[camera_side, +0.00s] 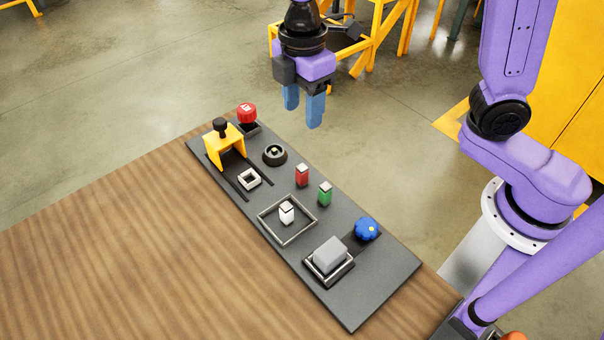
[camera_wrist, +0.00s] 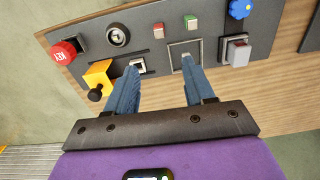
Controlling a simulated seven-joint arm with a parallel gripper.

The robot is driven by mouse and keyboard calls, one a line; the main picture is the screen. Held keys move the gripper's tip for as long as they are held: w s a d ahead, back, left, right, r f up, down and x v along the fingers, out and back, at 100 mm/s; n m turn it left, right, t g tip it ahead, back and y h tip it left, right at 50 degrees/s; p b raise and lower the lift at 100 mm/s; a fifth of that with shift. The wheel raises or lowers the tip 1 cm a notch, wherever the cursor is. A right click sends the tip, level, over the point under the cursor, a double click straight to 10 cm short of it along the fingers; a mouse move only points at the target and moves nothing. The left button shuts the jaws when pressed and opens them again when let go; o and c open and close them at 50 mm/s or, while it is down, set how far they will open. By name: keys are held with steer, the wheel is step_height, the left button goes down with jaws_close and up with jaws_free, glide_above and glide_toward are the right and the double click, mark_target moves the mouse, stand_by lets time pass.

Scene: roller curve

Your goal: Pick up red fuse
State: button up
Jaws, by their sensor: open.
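The red fuse (camera_side: 302,175) is a small upright block with a light top. It stands in the dark panel (camera_side: 370,290), beside a similar green fuse (camera_side: 325,193). In the wrist view the red fuse (camera_wrist: 158,31) shows near the top, beyond my fingers, with the green fuse (camera_wrist: 191,22) to its right. My gripper (camera_side: 304,104) has blue fingers. It is open and empty, in the air above the panel and apart from the red fuse. In the wrist view my gripper (camera_wrist: 160,80) has its fingers spread, with nothing between the tips.
The panel also carries a red knob (camera_side: 247,112), a yellow bracket with black knob (camera_side: 224,146), a round black socket (camera_side: 274,154), a square frame (camera_side: 287,219) around a white block (camera_side: 287,212), a blue knob (camera_side: 367,229) and a grey block (camera_side: 330,254). The wooden table (camera_side: 120,240) is bare at left.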

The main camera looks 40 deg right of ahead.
glide_above(301, 167)
steer(key=f, duration=1)
steer(key=shift+s+d+f, duration=0.15)
steer(key=shift+s+f, duration=0.05)
steer(key=shift+w+f, duration=0.1)
steer(key=shift+f, duration=3.2)
jaws_close()
